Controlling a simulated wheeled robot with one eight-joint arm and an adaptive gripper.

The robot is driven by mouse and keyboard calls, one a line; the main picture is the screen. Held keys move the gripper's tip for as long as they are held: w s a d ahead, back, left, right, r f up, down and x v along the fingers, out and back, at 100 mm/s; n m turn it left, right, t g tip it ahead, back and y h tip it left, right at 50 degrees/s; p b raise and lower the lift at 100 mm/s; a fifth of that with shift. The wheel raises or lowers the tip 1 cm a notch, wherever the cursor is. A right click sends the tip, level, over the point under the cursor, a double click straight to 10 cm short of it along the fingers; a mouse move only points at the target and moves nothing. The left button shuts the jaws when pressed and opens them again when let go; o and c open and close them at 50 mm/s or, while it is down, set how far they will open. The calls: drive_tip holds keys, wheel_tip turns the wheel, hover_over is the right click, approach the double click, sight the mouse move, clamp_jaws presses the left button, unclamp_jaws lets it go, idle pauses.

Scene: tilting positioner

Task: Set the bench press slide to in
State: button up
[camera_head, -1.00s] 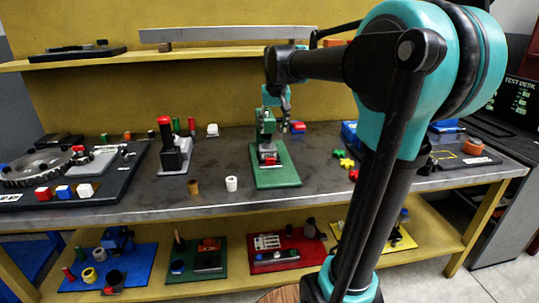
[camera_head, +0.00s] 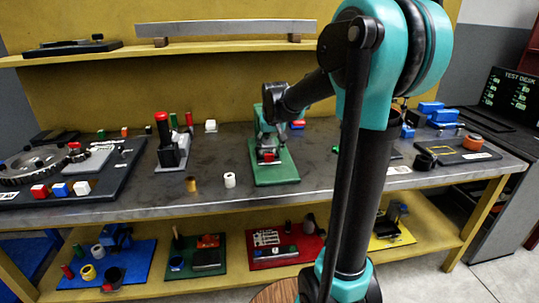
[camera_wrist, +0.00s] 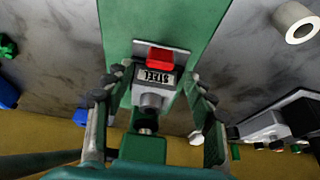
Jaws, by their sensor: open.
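The green bench press (camera_head: 275,175) stands on the middle of the bench, its upright partly hidden by my arm in the head view. The wrist view looks down on its green base (camera_wrist: 160,20). There a grey slide block (camera_wrist: 155,78) with a dark label sits next to a red block (camera_wrist: 162,57), with a round metal part (camera_wrist: 150,103) beside it. My gripper (camera_wrist: 152,85) is open, its fingers to the left and right of the press head and labelled block. I cannot tell whether either finger touches. In the head view my gripper (camera_head: 266,130) is at the press upright.
A black device with a red knob (camera_head: 162,118) stands to the left on a grey plate. A white ring (camera_head: 229,180) and a brass cylinder (camera_head: 191,185) stand near the bench's front edge. Bare bench lies between these things.

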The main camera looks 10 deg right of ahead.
sight(269, 154)
drive_tip(key=shift+x, duration=2.45)
drive_tip(key=shift+c, duration=0.6)
clamp_jaws()
